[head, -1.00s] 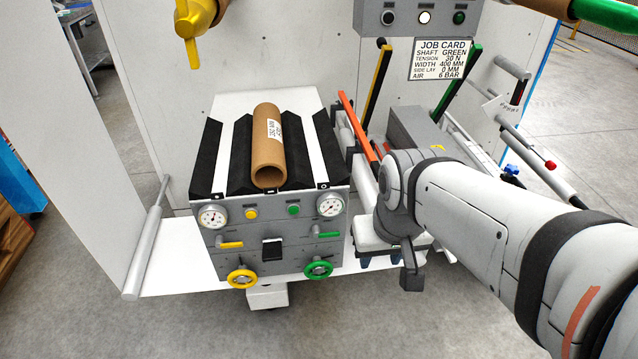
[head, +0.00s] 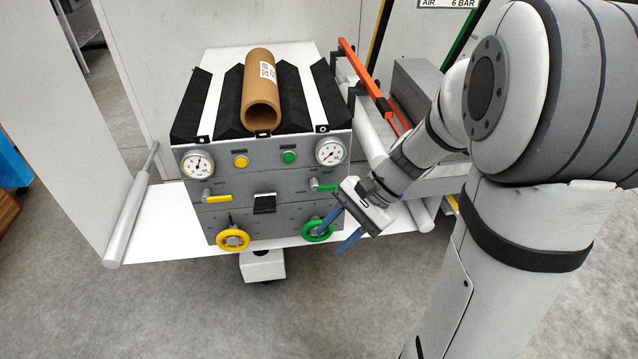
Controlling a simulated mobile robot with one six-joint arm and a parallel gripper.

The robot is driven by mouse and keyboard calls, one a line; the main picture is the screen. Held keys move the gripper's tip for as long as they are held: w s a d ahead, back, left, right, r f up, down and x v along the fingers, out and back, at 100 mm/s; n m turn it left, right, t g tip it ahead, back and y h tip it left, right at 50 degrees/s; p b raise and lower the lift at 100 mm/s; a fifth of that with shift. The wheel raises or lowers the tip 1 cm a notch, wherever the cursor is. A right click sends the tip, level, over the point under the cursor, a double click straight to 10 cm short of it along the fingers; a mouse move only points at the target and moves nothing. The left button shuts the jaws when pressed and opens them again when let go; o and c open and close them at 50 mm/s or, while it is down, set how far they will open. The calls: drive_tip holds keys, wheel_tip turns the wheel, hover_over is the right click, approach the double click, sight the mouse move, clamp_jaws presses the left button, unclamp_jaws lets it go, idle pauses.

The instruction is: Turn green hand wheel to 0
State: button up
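The green hand wheel (head: 308,234) is on the lower right of the grey panel's front (head: 260,220), its right side partly covered by my gripper. My gripper (head: 330,242) is at the wheel's right side, its two blue fingers apart with a gap between them. One finger overlaps the wheel in the picture and the other is below and to the right of it. I cannot tell whether either finger touches the wheel. Any scale marks or pointer at the wheel are too small to read.
A yellow hand wheel (head: 233,240) sits to the left on the same panel. A green lever (head: 325,187) and a round gauge (head: 331,151) are above the green wheel. A yellow lever (head: 218,198) is at left. A cardboard tube (head: 262,95) lies on top.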

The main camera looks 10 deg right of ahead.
drive_tip(key=w+d+f+m+t+y+b, duration=0.25)
drive_tip(key=w+f+m+y+b, duration=0.4)
drive_tip(key=f, duration=0.75)
drive_tip(key=m+t+b, duration=0.9)
drive_tip(key=m+b, duration=0.1)
approach(316, 227)
drive_tip(key=d+f, duration=0.3)
drive_tip(key=b+x, duration=0.2)
drive_tip(key=x, duration=0.5)
drive_tip(key=shift+w, duration=0.35)
drive_tip(key=shift+r, duration=0.1)
clamp_jaws()
